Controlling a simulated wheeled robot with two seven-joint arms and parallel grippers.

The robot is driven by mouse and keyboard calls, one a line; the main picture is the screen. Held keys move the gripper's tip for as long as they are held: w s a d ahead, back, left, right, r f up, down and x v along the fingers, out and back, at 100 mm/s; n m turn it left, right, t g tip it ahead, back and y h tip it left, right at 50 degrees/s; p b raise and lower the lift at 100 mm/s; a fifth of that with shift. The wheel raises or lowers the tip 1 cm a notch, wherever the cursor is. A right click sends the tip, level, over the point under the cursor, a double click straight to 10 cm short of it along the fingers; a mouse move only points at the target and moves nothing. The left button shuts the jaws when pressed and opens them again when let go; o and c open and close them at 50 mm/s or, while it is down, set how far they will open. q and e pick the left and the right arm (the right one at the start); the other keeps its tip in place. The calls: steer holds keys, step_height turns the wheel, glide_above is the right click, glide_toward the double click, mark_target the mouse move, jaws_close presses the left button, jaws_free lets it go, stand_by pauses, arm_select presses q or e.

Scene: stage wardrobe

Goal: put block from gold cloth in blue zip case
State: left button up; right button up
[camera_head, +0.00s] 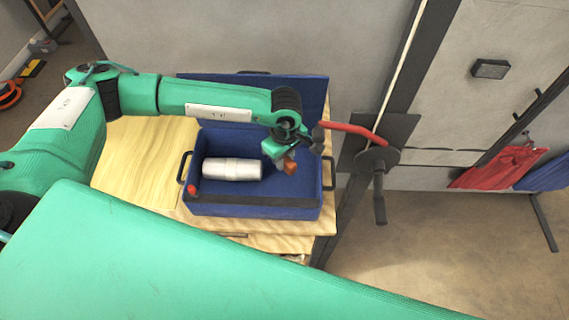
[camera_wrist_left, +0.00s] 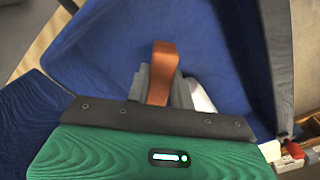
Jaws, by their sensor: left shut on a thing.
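The blue zip case (camera_head: 262,206) lies open on a wooden table, its lid raised at the back. My left gripper (camera_head: 286,165) is over the right part of the case and points down. It is shut on an orange-brown block (camera_head: 290,168). In the left wrist view the block (camera_wrist_left: 163,62) stands up between the fingers, with blue case lining (camera_wrist_left: 100,55) behind it. I cannot tell whether the block touches the case floor. I cannot make out a gold cloth. My right gripper is out of view.
A silvery-white roll (camera_head: 232,169) lies in the left half of the case, with a small red thing (camera_head: 193,189) near its front left corner. A crank with a red bar (camera_head: 355,130) stands close on the right. The wooden tabletop (camera_head: 140,160) left of the case is bare.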

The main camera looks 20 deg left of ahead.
mark_target(285, 176)
arm_select(q)
step_height(285, 176, down, 5)
steer(key=shift+f+p, duration=0.15)
steer(key=shift+p, duration=0.6)
steer(key=shift+f, duration=0.1)
steer(key=shift+f, duration=0.15)
steer(key=o, duration=1)
